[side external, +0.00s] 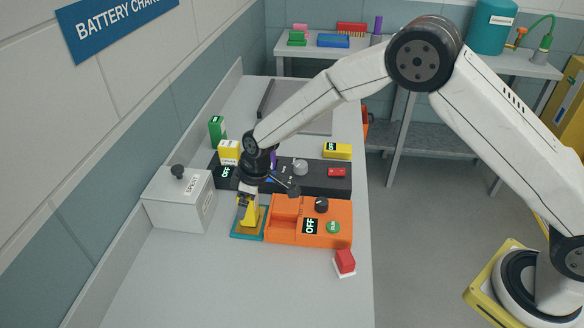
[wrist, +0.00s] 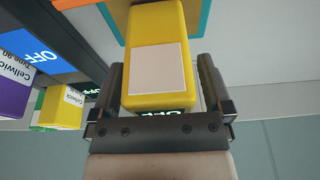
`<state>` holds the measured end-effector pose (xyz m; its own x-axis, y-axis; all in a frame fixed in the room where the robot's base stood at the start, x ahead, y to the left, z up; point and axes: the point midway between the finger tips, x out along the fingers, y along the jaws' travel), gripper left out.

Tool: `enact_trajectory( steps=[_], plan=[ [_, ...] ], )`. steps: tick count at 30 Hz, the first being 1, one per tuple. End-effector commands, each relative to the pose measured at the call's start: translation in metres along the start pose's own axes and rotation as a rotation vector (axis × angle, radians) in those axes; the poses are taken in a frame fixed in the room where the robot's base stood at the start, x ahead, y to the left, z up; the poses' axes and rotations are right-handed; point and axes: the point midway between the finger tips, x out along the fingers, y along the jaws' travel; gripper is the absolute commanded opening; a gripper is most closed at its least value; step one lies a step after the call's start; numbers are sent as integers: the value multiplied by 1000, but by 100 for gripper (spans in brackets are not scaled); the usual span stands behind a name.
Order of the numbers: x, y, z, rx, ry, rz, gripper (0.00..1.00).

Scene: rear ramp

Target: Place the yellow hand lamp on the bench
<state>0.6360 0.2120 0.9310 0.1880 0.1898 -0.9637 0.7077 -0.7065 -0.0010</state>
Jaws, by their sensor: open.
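The yellow hand lamp (side external: 249,211) stands on a teal-edged square pad (side external: 236,236) on the grey bench (side external: 165,285), left of an orange unit. My gripper (side external: 248,190) is over the lamp's upper part. In the wrist view the lamp (wrist: 157,30), with a pale blank panel, lies between the two dark fingers of my gripper (wrist: 161,78). The fingers are open, one on each side; whether either touches it I cannot tell. Part of the lamp's top is hidden by the gripper.
The orange unit (side external: 288,232) with an OFF display is close on the right. A dark unit (side external: 315,178) stands behind, a grey box (side external: 180,205) to the left. A red-topped block (side external: 345,261) sits near the bench's right edge. The front of the bench is clear.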

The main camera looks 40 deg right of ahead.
Motion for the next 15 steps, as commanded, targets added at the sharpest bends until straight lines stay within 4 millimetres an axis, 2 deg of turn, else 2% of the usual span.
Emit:
enact_trajectory(
  steps=[8,15],
  plan=[
    [-12,0,-1,0,1,1,100],
    [-38,0,-1,0,2,2,100]
  ],
)
